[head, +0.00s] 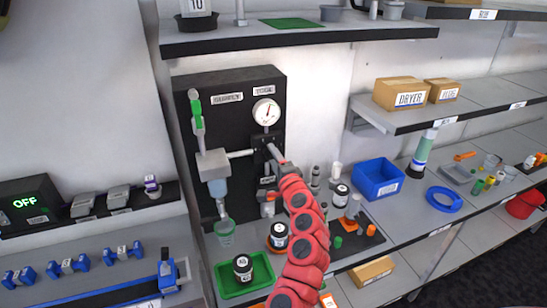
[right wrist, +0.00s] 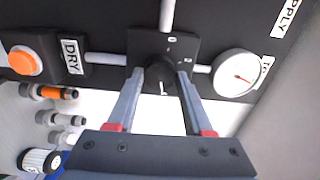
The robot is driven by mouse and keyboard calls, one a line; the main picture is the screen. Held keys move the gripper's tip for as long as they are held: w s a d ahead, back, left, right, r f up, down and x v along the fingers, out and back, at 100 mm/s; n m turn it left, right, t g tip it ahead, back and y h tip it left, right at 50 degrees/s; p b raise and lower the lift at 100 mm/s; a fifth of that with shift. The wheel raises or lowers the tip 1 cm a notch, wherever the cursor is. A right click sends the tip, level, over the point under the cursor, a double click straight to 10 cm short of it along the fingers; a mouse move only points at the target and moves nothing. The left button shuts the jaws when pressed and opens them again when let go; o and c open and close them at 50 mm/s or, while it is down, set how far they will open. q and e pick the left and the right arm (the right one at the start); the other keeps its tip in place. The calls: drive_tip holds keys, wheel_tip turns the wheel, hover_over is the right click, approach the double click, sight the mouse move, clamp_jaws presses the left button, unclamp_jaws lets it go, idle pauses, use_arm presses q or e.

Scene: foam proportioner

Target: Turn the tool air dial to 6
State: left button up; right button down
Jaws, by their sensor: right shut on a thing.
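The tool air dial (right wrist: 160,78) is a dark round knob with a small white mark, on a black block of the panel. My right gripper (right wrist: 159,82) is shut on this dial, one grey finger on each side. In the head view my red right arm reaches up to the panel, and the right gripper (head: 274,155) covers most of the dial. A round white gauge (head: 266,111) with a needle sits above the block; it also shows in the right wrist view (right wrist: 237,75) with a red needle. The dial's setting is too small to read. My left gripper is out of view.
An orange button (right wrist: 24,61) is beside a DRY label. Bottles, a green tray (head: 228,284) and a blue bin (head: 377,178) crowd the shelf below. A shelf overhangs the panel.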

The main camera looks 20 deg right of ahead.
drive_tip(key=shift+c, duration=1.5)
unclamp_jaws()
drive_tip(key=s+p, duration=0.5)
drive_tip(key=s, duration=1.2)
drive_tip(key=shift+s+d, duration=0.2)
drive_tip(key=shift+d, duration=0.1)
